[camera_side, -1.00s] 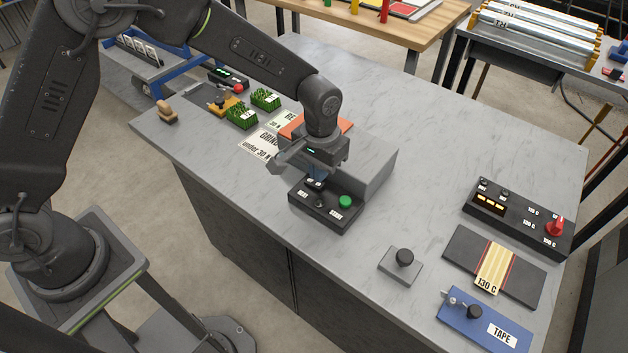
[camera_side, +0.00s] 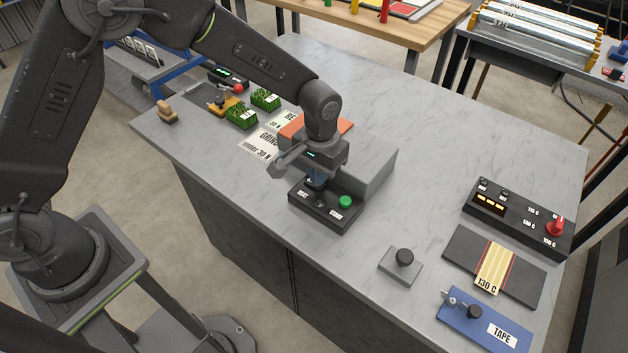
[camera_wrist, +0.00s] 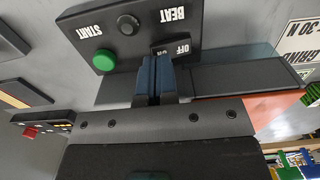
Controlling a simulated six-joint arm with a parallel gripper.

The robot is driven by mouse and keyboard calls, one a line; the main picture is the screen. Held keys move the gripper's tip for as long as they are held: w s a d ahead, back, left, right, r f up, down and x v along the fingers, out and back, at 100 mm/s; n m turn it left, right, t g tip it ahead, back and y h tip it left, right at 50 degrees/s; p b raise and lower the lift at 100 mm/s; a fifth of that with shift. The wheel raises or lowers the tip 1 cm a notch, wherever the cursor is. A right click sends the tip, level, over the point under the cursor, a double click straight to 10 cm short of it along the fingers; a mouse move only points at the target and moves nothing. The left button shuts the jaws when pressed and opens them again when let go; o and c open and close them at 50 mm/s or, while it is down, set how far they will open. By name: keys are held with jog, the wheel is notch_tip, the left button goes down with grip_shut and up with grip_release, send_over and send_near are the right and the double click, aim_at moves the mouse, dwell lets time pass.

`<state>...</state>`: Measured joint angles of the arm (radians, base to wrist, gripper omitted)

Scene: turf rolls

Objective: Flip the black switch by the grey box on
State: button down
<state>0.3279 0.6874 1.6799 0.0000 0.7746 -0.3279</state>
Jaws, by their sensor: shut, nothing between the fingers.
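The black switch (camera_wrist: 171,48) is a rocker marked OFF and ON on a black panel (camera_side: 325,214). The panel also carries a green START button (camera_side: 345,202) and a round knob (camera_wrist: 128,23) by the word BEAT. The panel stands against the front of the grey box (camera_side: 374,173). My gripper (camera_side: 317,184) is shut and empty, pointing down at the switch end of the panel. In the wrist view its blue fingertips (camera_wrist: 154,60) are right beside the rocker and cover part of it. I cannot tell whether they touch it, or which way it is tipped.
Turf pieces (camera_side: 242,117) and a GRIND sign (camera_side: 261,145) are to the left. A black knob on a grey plate (camera_side: 401,266) and a panel with a red knob (camera_side: 519,219) are to the right.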

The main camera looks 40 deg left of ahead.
jog(key=shift+f, duration=0.8)
dwell(0.4)
jog(key=shift+r, duration=3.55)
jog(key=shift+a+r, duration=0.1)
jog(key=shift+r, duration=0.1)
jog(key=s+a+r+t, duration=0.4)
jog(key=s+a+r, duration=0.8)
jog(key=s+r, duration=0.3)
jog(key=s+a+r+t, duration=0.1)
jog(key=s+a, duration=0.1)
jog(key=s, duration=0.5)
jog(key=shift+s+a+r+t, duration=0.25)
jog(key=shift+a+t, duration=0.05)
jog(key=shift+a, duration=0.05)
